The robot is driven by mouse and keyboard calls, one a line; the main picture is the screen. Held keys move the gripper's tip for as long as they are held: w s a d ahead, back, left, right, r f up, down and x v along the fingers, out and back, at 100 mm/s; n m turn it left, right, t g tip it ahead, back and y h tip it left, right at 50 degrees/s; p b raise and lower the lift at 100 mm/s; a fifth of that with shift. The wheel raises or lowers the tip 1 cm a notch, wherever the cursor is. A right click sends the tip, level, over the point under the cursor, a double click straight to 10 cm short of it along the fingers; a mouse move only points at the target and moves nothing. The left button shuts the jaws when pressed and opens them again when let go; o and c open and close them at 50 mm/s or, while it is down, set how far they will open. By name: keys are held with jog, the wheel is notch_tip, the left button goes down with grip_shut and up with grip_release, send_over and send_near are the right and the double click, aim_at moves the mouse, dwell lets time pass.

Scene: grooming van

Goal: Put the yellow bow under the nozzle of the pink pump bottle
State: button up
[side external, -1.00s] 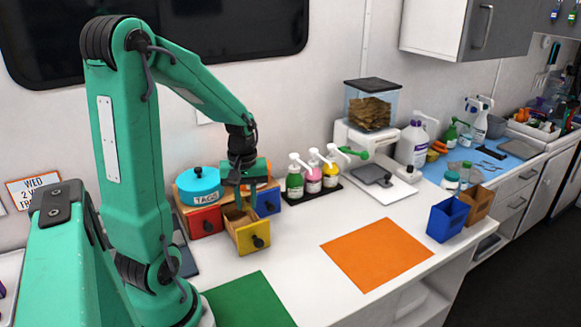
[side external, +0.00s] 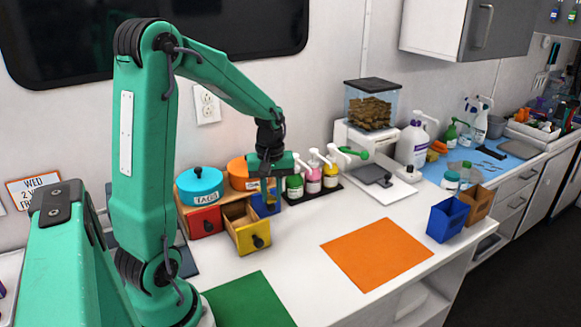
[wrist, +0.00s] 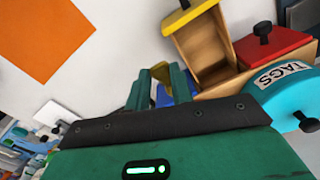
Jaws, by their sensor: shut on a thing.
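My gripper (side external: 268,192) is in the air in front of the orange pot and the blue drawer, left of the pump bottles. In the wrist view its jaws (wrist: 162,82) are shut on a small yellow thing (wrist: 161,74), which looks like the yellow bow; the fingers hide most of it. The pink pump bottle (side external: 313,182) stands in the middle of a row of three, between a green bottle (side external: 294,188) and a yellow bottle (side external: 330,175). Its white nozzle points toward the front. My gripper is apart from it.
The yellow drawer (side external: 249,236) stands open and looks empty in the wrist view. A teal TAGS pot (side external: 200,185) and an orange pot (side external: 240,172) sit on the drawer unit. The bottles stand on a black tray (side external: 328,194). The counter around the orange mat (side external: 377,252) is clear.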

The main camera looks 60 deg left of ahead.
jog(key=w+d, duration=0.6)
jog(key=w, duration=0.3)
jog(key=w+d, duration=0.7)
jog(key=w, duration=0.3)
jog(key=shift+f, duration=0.4)
jog(key=shift+a, duration=0.1)
send_over(339, 216)
notch_tip(339, 216, down, 7)
jog(key=shift+f, duration=0.1)
jog(key=shift+f, duration=1.95)
